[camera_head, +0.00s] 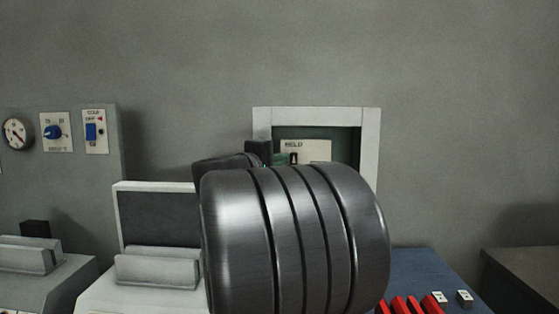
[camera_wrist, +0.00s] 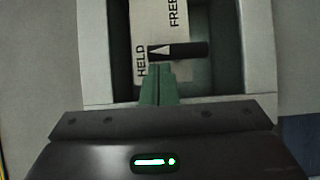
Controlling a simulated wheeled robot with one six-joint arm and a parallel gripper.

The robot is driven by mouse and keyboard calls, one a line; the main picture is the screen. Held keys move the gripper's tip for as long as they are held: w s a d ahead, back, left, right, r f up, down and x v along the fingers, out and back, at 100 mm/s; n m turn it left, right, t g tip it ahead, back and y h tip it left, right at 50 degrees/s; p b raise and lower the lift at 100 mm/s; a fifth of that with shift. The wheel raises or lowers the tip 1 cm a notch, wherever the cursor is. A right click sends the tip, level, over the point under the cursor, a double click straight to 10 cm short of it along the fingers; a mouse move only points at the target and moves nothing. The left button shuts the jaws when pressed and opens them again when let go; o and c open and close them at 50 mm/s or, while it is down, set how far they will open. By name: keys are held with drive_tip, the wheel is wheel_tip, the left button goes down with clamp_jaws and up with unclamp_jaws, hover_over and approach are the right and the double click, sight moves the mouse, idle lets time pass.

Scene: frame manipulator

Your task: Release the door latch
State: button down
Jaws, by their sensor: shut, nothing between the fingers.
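The latch (camera_wrist: 190,50) is a black bar with a white pointer mark at its left end in the wrist view. It lies across a pale label plate (camera_wrist: 187,20) marked HELD and FREE, with the white-marked end beside HELD. In the head view the plate (camera_head: 318,150) shows HELD, and the latch is a small dark upright piece. My gripper (camera_wrist: 158,72) has green fingers, shut together and empty. Their tips are just below the latch's left part in the wrist view; I cannot tell whether they touch it. In the head view my wrist hides most of the gripper.
A pale frame (camera_head: 371,150) surrounds the recessed latch panel on the grey wall. A dial, a blue knob and a blue switch (camera_head: 91,131) are on a panel at left. A blue surface with red pieces (camera_head: 407,305) is at lower right. The wall above is clear.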

sight(294, 153)
drive_tip(key=shift+d+r+m+g+y, duration=0.25)
drive_tip(key=shift+r+m+g+y, duration=0.2)
drive_tip(key=shift+m, duration=0.45)
drive_tip(key=d+m+g+y+p, duration=0.1)
drive_tip(key=m, duration=0.1)
drive_tip(key=d+r+m+g+y+p, duration=0.1)
drive_tip(key=m+y, duration=0.1)
drive_tip(key=shift+d+r, duration=0.1)
drive_tip(key=d+m+y+p, duration=0.1)
drive_tip(key=m+y, duration=0.1)
drive_tip(key=d+f+m+g+y+p, duration=0.1)
drive_tip(key=d+m+y, duration=0.1)
drive_tip(key=shift+y+p, duration=0.25)
drive_tip(key=shift+p, duration=0.15)
idle(0.5)
drive_tip(key=shift+d, duration=0.2)
idle(0.3)
idle(0.5)
